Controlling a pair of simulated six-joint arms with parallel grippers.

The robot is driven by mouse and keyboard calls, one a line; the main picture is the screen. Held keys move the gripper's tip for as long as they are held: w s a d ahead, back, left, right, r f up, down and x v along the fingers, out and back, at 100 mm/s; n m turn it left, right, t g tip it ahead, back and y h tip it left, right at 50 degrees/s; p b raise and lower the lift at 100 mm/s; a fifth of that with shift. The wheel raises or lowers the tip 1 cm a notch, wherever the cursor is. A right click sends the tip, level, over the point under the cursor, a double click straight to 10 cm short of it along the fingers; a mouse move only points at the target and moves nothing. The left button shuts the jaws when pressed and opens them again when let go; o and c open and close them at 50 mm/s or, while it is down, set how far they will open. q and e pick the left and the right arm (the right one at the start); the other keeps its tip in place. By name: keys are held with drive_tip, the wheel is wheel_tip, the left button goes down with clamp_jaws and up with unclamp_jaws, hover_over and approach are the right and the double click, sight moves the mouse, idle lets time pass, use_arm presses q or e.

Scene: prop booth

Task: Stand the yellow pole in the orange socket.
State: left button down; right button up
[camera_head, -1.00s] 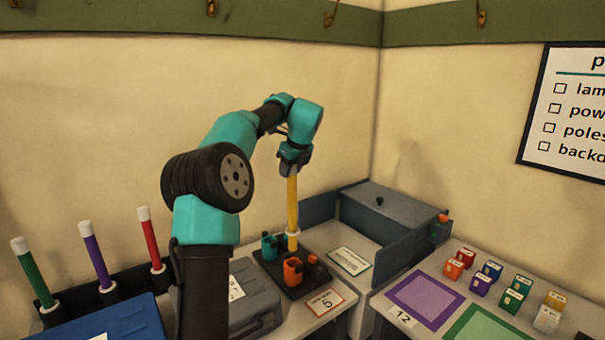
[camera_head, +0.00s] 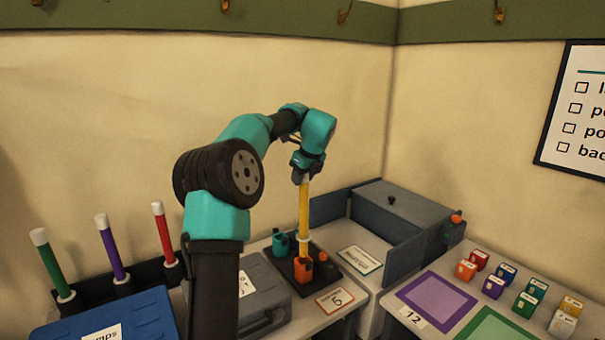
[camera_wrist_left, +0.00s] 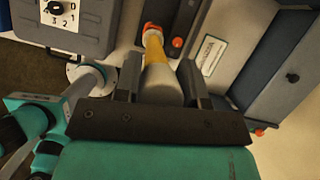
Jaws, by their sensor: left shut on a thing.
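My left gripper (camera_head: 305,177) is shut on the upper end of the yellow pole (camera_head: 304,210) and holds it upright. The pole has a white collar near its lower end. The orange socket (camera_head: 302,270) stands on a dark base plate (camera_head: 325,278). The pole's lower end lines up with the socket's mouth; I cannot tell how deep it sits. In the left wrist view, the fingers (camera_wrist_left: 160,85) clasp the pole (camera_wrist_left: 155,58), and the orange socket (camera_wrist_left: 150,27) shows at its far end. My right gripper is not in view.
A teal socket (camera_head: 280,244) stands left of the orange one. A grey case (camera_head: 262,290) is to the left, and a walled grey box (camera_head: 405,205) is to the right. Green, purple and red poles (camera_head: 164,235) stand in a rack at far left.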

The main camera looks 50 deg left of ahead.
use_arm(q)
drive_tip(key=shift+f, duration=0.25)
idle(0.7)
drive_tip(key=shift+f, duration=3.95)
drive_tip(key=c, duration=0.6)
unclamp_jaws()
drive_tip(key=shift+r, duration=0.1)
wheel_tip(320, 180, up, 16)
hover_over(303, 200)
drive_tip(key=w+d, duration=0.1)
drive_tip(key=d, duration=0.4)
drive_tip(key=shift+w+d, duration=0.1)
